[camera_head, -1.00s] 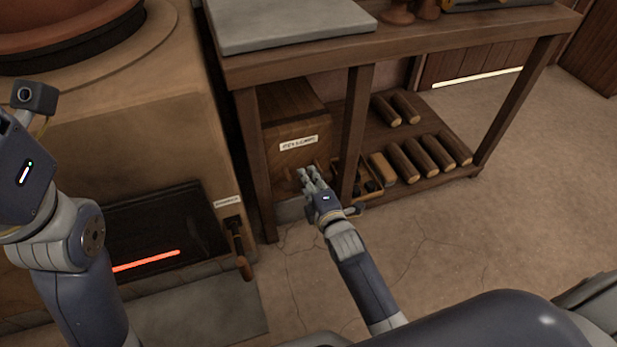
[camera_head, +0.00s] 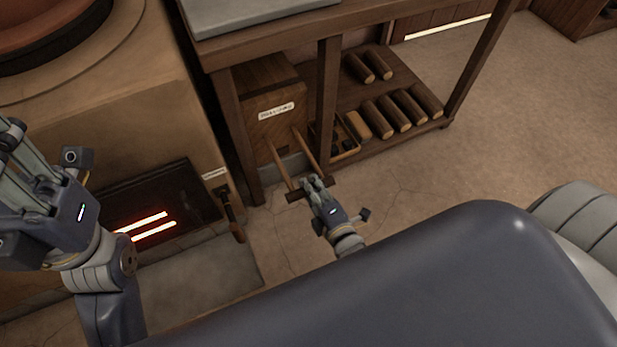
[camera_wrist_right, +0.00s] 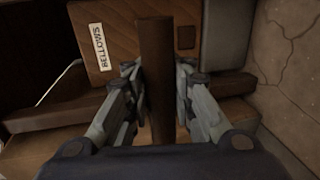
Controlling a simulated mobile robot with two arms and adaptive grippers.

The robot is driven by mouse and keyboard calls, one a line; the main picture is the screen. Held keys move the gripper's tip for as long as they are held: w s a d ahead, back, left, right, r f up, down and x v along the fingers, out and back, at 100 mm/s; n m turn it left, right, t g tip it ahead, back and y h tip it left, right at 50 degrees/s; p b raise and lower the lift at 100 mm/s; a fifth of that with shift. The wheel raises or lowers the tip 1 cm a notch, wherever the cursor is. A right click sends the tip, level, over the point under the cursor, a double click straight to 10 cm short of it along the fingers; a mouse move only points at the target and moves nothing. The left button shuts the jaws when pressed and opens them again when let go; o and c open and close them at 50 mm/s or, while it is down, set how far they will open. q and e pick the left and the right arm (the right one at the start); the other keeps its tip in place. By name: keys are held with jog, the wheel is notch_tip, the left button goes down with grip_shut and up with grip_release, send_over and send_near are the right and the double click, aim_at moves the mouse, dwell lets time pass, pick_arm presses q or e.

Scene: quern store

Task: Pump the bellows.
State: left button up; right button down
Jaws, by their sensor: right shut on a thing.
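The bellows (camera_head: 262,92) is a wooden box with a white label under the bench. It also shows in the right wrist view, labelled BELLOWS (camera_wrist_right: 112,35). Two wooden rods come out of its front to a dark crossbar handle (camera_head: 294,197), which stands well out from the box. My right gripper (camera_head: 312,184) is shut on this handle. In the right wrist view the handle (camera_wrist_right: 156,70) runs between the two fingers. My left gripper (camera_head: 22,165) is raised at the left edge, away from the bellows, its fingers partly cut off.
The furnace (camera_head: 120,110) stands at left, with glowing bars in its dark opening (camera_head: 185,195) and a small wooden-handled lever (camera_head: 232,215) beside it. A bench leg (camera_head: 327,100) stands close right of the bellows. Several logs (camera_head: 393,112) lie on the low shelf. Floor at right is clear.

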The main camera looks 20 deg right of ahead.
jog(key=c, duration=1.4)
grip_release()
jog(key=s+r, duration=0.2)
jog(key=s, duration=0.9)
jog(key=shift+s+d+r, duration=0.2)
jog(key=shift+s, duration=0.15)
jog(key=shift+o, duration=0.2)
